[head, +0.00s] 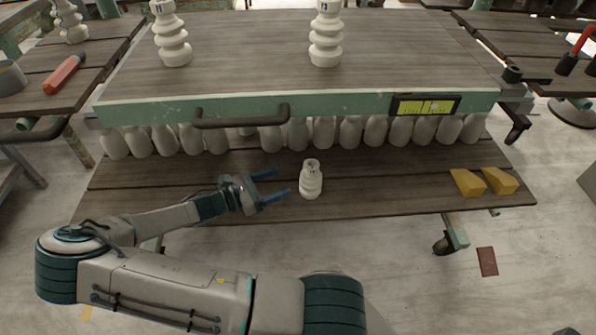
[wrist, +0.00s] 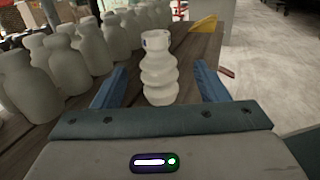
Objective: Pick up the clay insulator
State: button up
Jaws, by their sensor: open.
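A small white ribbed clay insulator (head: 311,181) stands upright on the lower wooden shelf (head: 400,196), near its front edge. In the wrist view the insulator (wrist: 159,72) stands ahead, between the lines of the two blue fingers. My gripper (head: 279,184) is open and empty, just left of the insulator, with its fingers pointing toward it. In the wrist view my gripper (wrist: 160,90) shows a finger on each side of the insulator. From these views I cannot tell whether the fingertips reach alongside it.
A row of pale bottle-shaped pieces (head: 323,133) stands behind, under the upper tabletop (head: 250,50). Two larger insulators, one on the left (head: 172,38) and one on the right (head: 326,38), stand on top. Yellow wedges (head: 468,182) lie at the shelf's right. The shelf between is clear.

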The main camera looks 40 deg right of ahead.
aim_at(305, 172)
jog(key=d, duration=0.3)
jog(key=s+d+b, duration=0.1)
jog(key=d, duration=0.1)
jog(key=d+b, duration=0.1)
jog(key=d, duration=0.2)
jog(key=shift+s+d, duration=0.15)
jog(key=shift+d, duration=0.2)
jog(key=d, duration=0.1)
jog(key=d+b, duration=0.1)
jog(key=d, duration=0.1)
jog(key=d+b, duration=0.1)
jog(key=shift+s+d+r, duration=0.1)
jog(key=shift+s+d, duration=0.15)
jog(key=shift+d, duration=0.15)
grip_shut()
